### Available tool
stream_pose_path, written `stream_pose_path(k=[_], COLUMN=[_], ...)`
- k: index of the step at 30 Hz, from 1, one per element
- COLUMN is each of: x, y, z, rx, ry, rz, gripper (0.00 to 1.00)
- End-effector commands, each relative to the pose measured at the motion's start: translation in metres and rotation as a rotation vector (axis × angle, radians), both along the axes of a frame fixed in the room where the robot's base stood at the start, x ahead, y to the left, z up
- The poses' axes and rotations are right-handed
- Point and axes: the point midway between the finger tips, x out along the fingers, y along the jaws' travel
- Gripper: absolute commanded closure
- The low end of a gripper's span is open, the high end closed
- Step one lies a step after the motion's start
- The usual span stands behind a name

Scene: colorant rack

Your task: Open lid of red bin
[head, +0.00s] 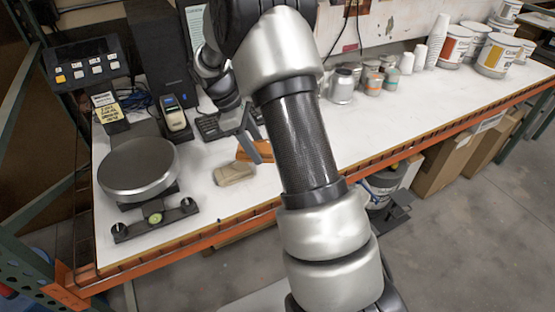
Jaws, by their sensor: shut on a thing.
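No red bin or lid can be made out in the head view. My arm crosses the middle of the picture and bends back over the bench. My gripper (258,152) is at its far end, low over the white bench top (300,140), to the right of the round scale. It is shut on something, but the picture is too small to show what. An orange-brown item (245,154) lies right by the fingertips, and a tan block (234,173) lies just in front. My arm hides part of the bench to the right.
A round metal scale (139,167) and its display (88,62) are at left. A handheld device (174,118) stands beside the scale. Several small cans (341,87), white cups (437,42) and paint cans (497,55) line the back right. The bench's front right is clear.

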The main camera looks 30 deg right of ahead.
Motion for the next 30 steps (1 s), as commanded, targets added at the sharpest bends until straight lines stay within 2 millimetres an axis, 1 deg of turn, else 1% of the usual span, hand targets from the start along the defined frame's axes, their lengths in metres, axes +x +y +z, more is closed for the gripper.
stream_pose_path(k=[1,3,6,9,11,15,18,25,30], x=[0.010,0.023,0.035,0.042,0.043,0.044,0.043,0.044,0.043], y=[-0.012,-0.025,-0.037,-0.043,-0.043,-0.044,-0.044,-0.043,-0.043], z=[-0.003,0.000,0.004,0.004,-0.002,-0.028,-0.045,-0.063,-0.087], rx=[0.000,0.001,0.002,0.002,0.004,0.004,0.004,0.004,0.003], ry=[-0.004,-0.004,-0.003,0.001,0.005,0.006,0.005,0.004,0.004], rz=[0.119,0.280,0.440,0.526,0.550,0.558,0.555,0.553,0.554], gripper=[0.70,0.70,0.70,0.70,0.70,0.70,0.70,0.70,0.70])
